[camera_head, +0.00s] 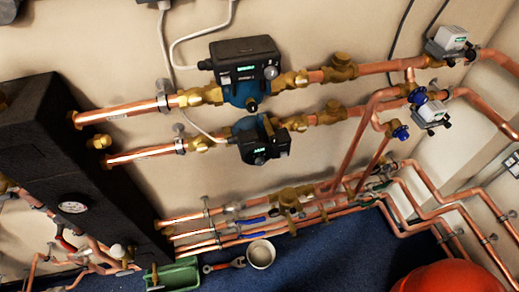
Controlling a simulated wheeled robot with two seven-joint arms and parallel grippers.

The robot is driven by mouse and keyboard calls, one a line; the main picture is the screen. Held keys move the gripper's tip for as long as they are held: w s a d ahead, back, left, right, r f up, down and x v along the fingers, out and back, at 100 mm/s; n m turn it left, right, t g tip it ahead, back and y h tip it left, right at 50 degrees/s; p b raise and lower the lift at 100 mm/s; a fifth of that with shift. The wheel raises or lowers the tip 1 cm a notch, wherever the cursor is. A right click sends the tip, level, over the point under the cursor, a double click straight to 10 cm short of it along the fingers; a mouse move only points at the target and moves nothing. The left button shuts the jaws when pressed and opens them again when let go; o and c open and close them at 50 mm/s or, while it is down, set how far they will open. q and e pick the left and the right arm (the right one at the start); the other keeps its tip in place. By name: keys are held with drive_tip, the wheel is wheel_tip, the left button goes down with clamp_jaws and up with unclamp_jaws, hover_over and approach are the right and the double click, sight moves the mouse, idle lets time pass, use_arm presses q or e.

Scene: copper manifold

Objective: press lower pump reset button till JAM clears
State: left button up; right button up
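The lower pump (262,140) has a black head and a blue body and sits on the lower copper pipe run, at the middle of the head view. A small greenish display (259,160) shows on its front face; its text is too small to read. I cannot make out a reset button clearly at this size. The upper pump (243,70), larger and also black over blue, sits just above it with a lit green label and a round knob. Neither of my grippers is in view.
Copper pipes with brass valves run across the beige wall. A dark cabinet (62,150) stands at the left. On the blue floor (330,262) are a white pot (261,254), a red wrench (226,265), a green box (178,275) and a red dome (445,277).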

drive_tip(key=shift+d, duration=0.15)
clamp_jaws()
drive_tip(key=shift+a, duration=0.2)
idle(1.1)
